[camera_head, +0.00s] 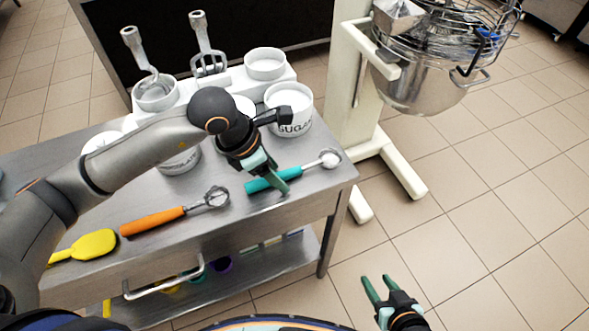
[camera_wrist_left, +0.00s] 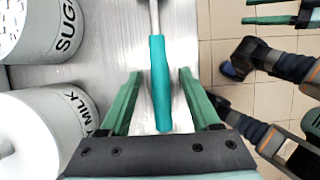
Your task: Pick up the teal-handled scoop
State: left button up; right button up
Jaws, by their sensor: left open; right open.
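The teal-handled scoop (camera_head: 290,174) lies on the steel table near its right front corner, with its handle to the left and its metal bowl (camera_head: 330,158) to the right. My left gripper (camera_head: 268,180) is open just above the handle. In the left wrist view the teal handle (camera_wrist_left: 160,85) lies between the two green fingers of my left gripper (camera_wrist_left: 158,85), with a gap on both sides. The scoop's bowl is cut off at the top of that view. My right gripper (camera_head: 378,288) is open and empty, in front of the table over the floor.
The sugar canister (camera_head: 290,105) stands behind the scoop. A mixer with a metal bowl (camera_head: 420,88) stands to the right. Open floor lies at the right.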

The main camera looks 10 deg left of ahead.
pick_arm(q)
jog(key=shift+f, duration=0.2)
grip_shut()
dwell(0.5)
